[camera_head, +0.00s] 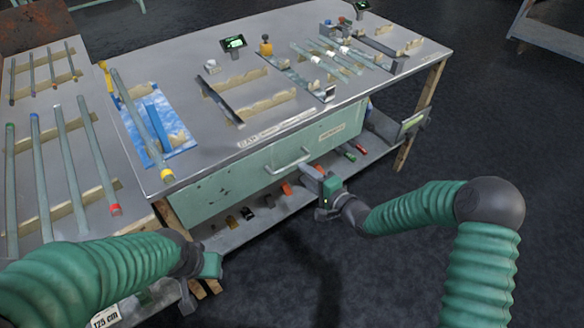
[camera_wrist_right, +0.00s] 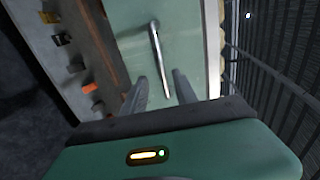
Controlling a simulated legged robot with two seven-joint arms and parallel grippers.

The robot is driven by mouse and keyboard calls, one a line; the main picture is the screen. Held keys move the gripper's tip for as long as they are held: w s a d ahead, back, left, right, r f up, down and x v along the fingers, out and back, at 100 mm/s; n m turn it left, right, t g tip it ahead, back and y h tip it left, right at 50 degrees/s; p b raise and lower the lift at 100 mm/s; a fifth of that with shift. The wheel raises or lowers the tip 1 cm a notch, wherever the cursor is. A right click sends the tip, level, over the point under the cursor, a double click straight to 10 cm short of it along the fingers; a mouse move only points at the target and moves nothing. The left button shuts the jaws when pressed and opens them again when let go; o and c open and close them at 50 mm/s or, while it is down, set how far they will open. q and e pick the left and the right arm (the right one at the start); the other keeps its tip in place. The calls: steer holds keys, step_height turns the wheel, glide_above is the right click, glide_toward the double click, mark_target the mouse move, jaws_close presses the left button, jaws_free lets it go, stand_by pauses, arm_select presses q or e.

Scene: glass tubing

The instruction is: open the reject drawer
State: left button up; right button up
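The drawer (camera_head: 225,193) is a pale green front under the metal worktop, and it looks closed. Its metal bar handle (camera_head: 290,164) sits near the middle of the front. In the right wrist view the handle (camera_wrist_right: 156,55) runs down toward my right gripper (camera_wrist_right: 160,92), whose two fingers are apart. The handle's near end lies between the fingertips, with no clear contact visible. In the head view my right gripper (camera_head: 312,176) is just in front of and below the handle.
The worktop (camera_head: 200,100) carries glass tubes, wooden racks and a blue mat (camera_head: 160,125). A lower shelf (camera_head: 240,228) holds several small coloured items under the drawer. Another table with tubes stands at left. The floor (camera_head: 400,250) in front is clear.

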mark_target(293, 163)
steer(key=b+x, duration=0.1)
steer(key=x, duration=0.6)
steer(key=shift+a+b, duration=0.3)
steer(key=shift+d+r, duration=0.1)
steer(key=shift+d, duration=0.3)
jaws_close()
